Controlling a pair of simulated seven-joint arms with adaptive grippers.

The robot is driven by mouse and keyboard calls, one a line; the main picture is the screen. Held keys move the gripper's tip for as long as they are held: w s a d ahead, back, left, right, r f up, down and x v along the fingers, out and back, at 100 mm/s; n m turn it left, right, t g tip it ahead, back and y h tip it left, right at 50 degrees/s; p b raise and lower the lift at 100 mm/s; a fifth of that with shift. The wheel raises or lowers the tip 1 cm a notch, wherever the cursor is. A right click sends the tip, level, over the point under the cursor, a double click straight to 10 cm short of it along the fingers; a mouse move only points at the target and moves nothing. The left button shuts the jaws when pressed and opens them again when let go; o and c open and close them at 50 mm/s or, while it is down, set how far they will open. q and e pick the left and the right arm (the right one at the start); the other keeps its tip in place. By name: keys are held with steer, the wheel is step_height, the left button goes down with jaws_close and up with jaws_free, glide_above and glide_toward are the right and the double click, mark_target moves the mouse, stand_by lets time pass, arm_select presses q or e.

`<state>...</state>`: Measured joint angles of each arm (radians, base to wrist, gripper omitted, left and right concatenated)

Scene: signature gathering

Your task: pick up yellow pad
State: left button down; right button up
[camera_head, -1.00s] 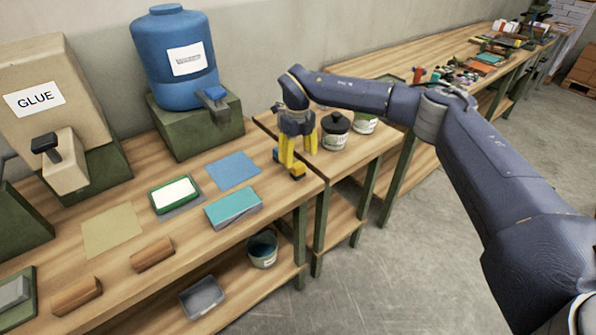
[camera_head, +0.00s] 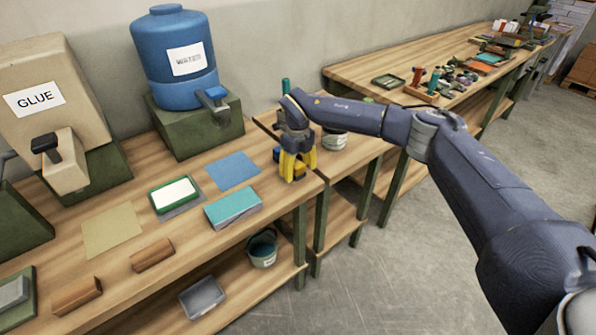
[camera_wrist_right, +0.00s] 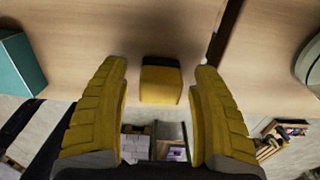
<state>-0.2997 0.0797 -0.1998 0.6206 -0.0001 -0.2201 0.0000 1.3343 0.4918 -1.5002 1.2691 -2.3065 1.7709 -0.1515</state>
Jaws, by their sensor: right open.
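The yellow pad (camera_wrist_right: 161,84) is a small yellow block with a dark top edge, lying on the wooden bench near its front edge. My right gripper (camera_head: 297,172) has yellow fingers that point down over the bench corner. It is open, and in the right wrist view the pad sits between its two fingers (camera_wrist_right: 160,68) with a gap on each side. In the head view the fingers mostly hide the pad, and its yellow is hard to tell from theirs. My left gripper is not in view.
A teal block (camera_head: 233,208), a blue sheet (camera_head: 232,171) and a green-framed white pad (camera_head: 174,193) lie left of the gripper. A blue water dispenser (camera_head: 173,65) stands behind. A lidded jar (camera_head: 333,141) stands right, on the neighbouring bench. A narrow gap separates the benches.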

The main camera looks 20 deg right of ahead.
mark_target(298, 165)
steer(key=c, duration=1.1)
steer(key=shift+c, duration=0.2)
steer(key=shift+r, duration=0.1)
step_height(298, 165, up, 20)
stand_by(0.3)
steer(key=o, duration=0.4)
steer(key=c, duration=0.5)
steer(key=shift+o, duration=0.2)
